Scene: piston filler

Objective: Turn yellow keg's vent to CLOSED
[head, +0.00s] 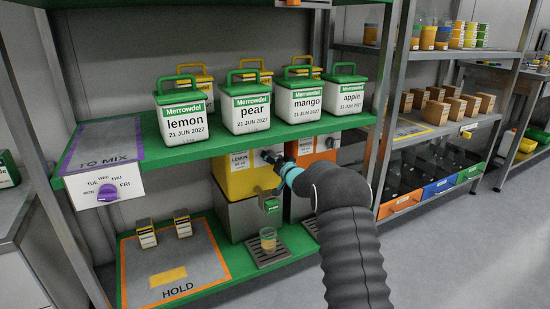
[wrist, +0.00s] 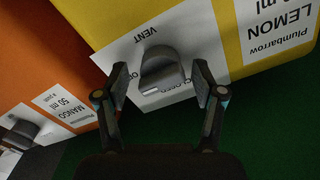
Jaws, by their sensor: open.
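The yellow keg (head: 240,184) stands on a grey base on the shelf in the head view. It also fills the upper middle of the wrist view (wrist: 212,22), labelled Plumbarrow LEMON, upside down. Its grey vent knob (wrist: 162,70) sits on a white label reading VENT, with a pale mark on its lower edge. Other lettering beside the knob is partly covered by the knob and fingers. My gripper (wrist: 161,82) is open, one finger on each side of the knob. I cannot tell whether either finger touches it. In the head view my gripper (head: 275,162) is at the keg's front right.
An orange mango keg (head: 318,150) stands close on the right, with its own grey knob (wrist: 22,132). Below the yellow keg are a green-labelled tap (head: 272,204) and a filled cup (head: 268,239) on a drip tray. Merrowdel tubs (head: 248,110) line the shelf above.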

